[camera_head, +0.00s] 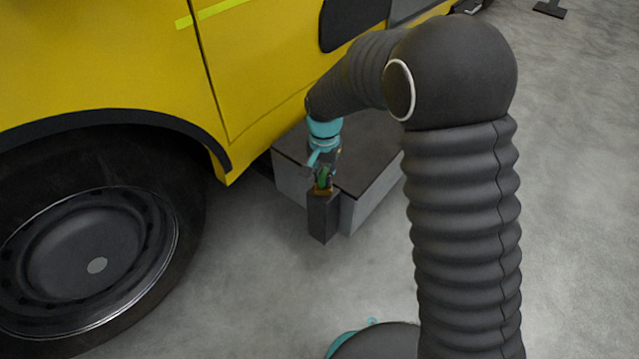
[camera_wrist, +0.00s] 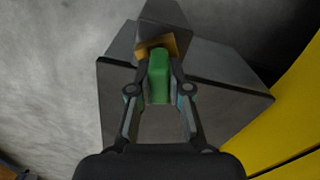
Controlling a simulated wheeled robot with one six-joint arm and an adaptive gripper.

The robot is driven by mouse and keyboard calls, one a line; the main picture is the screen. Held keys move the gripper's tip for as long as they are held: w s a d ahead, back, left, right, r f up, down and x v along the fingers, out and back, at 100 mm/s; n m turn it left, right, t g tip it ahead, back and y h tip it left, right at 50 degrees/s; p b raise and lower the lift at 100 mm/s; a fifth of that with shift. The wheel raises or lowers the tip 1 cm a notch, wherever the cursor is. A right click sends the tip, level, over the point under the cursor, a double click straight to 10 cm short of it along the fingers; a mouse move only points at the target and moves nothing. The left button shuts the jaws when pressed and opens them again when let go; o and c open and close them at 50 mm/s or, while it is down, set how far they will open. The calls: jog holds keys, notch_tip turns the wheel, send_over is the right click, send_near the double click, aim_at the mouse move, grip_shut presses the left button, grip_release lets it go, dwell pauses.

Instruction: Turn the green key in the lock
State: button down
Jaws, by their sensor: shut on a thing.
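The green key (camera_wrist: 159,72) stands at the brass-coloured lock (camera_wrist: 171,43) on the dark post. My gripper (camera_wrist: 160,92) is shut on the key, with one finger on each side of it. In the head view the green key (camera_head: 322,177) shows small between the fingers of my gripper (camera_head: 324,172), just above the lock (camera_head: 322,191) on top of the post (camera_head: 323,217). The key's lower end is hidden, so I cannot tell how deep it sits or how far it is turned.
A grey box with a dark top (camera_head: 374,163) stands right behind the post. The yellow vehicle (camera_head: 255,70) with its large wheel (camera_head: 90,240) is close on the left. Bare concrete floor (camera_head: 575,180) lies free on the right.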

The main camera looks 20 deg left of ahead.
jog(key=m, duration=0.5)
jog(key=c, duration=1)
grip_release()
jog(key=shift+m, duration=0.4)
jog(key=shift+r, duration=0.1)
notch_tip(320, 180, up, 12)
jog(key=shift+f, duration=0.1)
